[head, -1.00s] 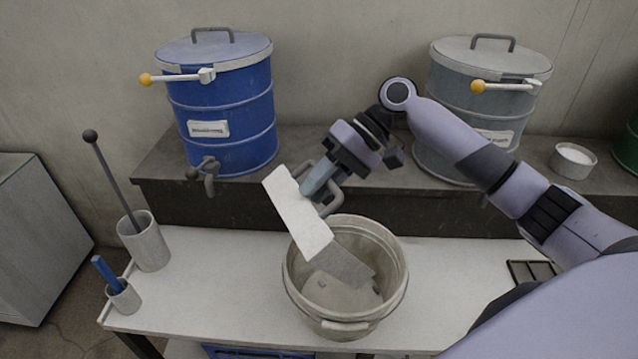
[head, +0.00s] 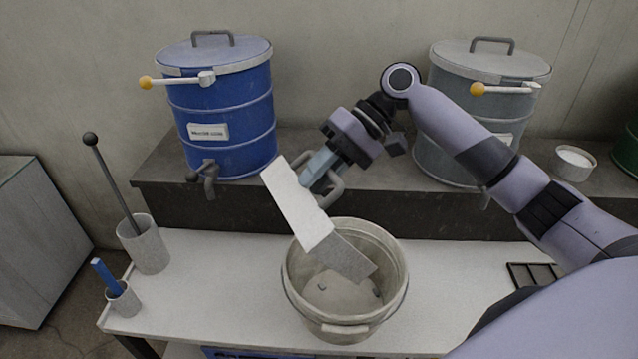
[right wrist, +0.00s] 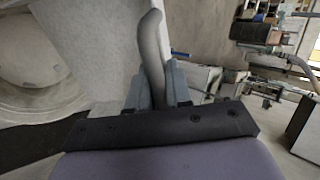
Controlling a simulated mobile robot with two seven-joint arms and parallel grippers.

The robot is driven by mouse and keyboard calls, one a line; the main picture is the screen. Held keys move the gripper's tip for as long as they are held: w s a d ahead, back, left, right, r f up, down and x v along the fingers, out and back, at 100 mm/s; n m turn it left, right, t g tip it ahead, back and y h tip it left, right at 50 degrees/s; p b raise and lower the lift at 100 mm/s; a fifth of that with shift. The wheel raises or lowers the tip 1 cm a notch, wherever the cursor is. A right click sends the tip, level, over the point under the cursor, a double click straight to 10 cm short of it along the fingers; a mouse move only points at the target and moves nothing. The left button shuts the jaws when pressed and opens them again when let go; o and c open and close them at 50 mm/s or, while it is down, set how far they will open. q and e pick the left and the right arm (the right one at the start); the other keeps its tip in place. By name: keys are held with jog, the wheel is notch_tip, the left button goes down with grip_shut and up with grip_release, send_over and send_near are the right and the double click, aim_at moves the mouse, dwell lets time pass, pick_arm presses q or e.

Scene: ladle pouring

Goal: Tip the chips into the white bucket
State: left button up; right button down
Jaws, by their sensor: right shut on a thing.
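The white bucket (head: 397,290), pale and open-topped, stands on the light bench in the head view. Pale material with a few small dark bits shows inside, partly hidden by the scoop; I cannot tell clearly whether these are chips. My right gripper (head: 318,172) is shut on the grey handle of a pale box-shaped scoop (head: 296,212). The scoop tilts steeply down to the right, its lower end over the bucket's opening. Its inside is hidden. In the right wrist view the handle (right wrist: 152,60) sits between the fingers, with the bucket (right wrist: 25,60) at the left. My left gripper is out of view.
A blue drum (head: 225,110) and a grey drum (head: 460,120) stand on the dark ledge behind. A white bowl (head: 572,168) is at the right. Holders with a rod (head: 147,248) and a blue-handled tool (head: 122,302) stand at the bench's left end.

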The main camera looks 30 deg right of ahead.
jog(key=shift+r, duration=0.7)
jog(key=a+h, duration=0.5)
jog(key=a, duration=0.3)
jog(key=shift+a+f, duration=0.2)
jog(key=shift+a, duration=0.2)
jog(key=shift+w, duration=0.1)
jog(key=a+f+h, duration=0.6)
jog(key=a, duration=0.1)
jog(key=shift+a, duration=0.15)
jog(key=shift+w+f, duration=0.1)
